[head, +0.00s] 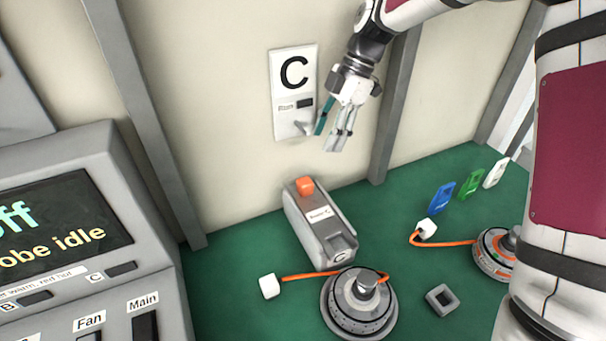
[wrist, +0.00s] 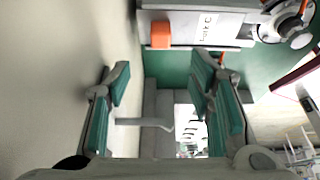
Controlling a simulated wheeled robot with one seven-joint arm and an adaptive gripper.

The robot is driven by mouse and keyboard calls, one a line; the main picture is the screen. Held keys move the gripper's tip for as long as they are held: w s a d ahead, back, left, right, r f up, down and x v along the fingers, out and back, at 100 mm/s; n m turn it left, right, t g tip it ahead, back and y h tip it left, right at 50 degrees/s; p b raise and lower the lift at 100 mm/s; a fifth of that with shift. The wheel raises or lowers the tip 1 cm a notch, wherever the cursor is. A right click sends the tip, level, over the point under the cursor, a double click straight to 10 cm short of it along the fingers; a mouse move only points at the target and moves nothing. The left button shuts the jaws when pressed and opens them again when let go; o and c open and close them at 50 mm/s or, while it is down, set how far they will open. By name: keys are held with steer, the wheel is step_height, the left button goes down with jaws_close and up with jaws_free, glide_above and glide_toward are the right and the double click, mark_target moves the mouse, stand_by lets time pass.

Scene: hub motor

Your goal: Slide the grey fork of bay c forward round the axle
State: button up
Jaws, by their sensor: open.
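My gripper (head: 327,139) is open and empty in the head view, in front of the wall panel marked C (head: 293,75). It also shows in the wrist view (wrist: 162,75), teal-padded fingers apart. A small grey lever (head: 303,127) juts from the panel, close beside the fingers; in the wrist view a grey bar (wrist: 145,122) shows between them. Below stands the grey bay C box (head: 308,232) with an orange button (head: 304,185). The round hub motor (head: 352,318) with its axle (head: 367,287) lies before it. I cannot clearly make out the grey fork.
An orange cable runs from a white block (head: 269,286) to the motor. A grey square ring (head: 442,299) lies right of it. A second motor (head: 494,252) and blue (head: 442,197), green and white tags stand further right. A console (head: 85,230) fills the left.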

mark_target(306, 180)
steer(key=p+x, duration=0.1)
steer(key=x, duration=1.2)
steer(key=shift+c, duration=0.5)
